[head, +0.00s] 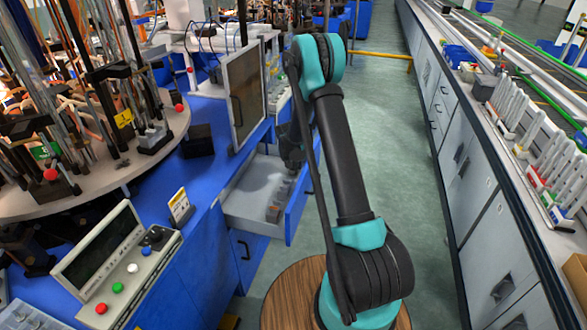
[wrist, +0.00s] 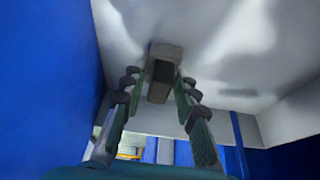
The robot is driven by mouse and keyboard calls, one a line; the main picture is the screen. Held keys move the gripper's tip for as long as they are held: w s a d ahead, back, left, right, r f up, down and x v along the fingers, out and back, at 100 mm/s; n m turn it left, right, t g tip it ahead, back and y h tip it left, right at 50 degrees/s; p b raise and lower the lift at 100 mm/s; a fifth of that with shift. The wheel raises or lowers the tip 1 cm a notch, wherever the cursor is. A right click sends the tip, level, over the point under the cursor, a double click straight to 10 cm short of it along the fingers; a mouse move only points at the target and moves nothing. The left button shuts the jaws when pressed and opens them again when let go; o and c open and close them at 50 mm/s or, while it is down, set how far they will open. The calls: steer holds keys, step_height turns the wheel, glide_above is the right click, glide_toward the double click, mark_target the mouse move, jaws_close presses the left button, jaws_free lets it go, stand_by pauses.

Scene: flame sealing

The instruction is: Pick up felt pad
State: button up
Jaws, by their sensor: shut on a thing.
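In the wrist view my gripper (wrist: 163,84) has its two fingers closing in on a small grey block with a dark front face, which looks to be the felt pad (wrist: 163,56). The block sits between the fingertips, against a pale surface behind. In the head view my arm reaches down to the open drawer (head: 243,207) of the blue bench. The fingertips and the held pad cannot be made out there. Several small grey blocks (head: 276,206) lie along the drawer's right side.
A framed panel (head: 244,92) stands upright above the drawer. A control box with coloured buttons (head: 117,270) sits on the bench at left. The green floor aisle (head: 410,170) is clear.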

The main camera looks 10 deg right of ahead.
mark_target(293, 163)
step_height(293, 163, up, 19)
steer(key=shift+r, duration=0.15)
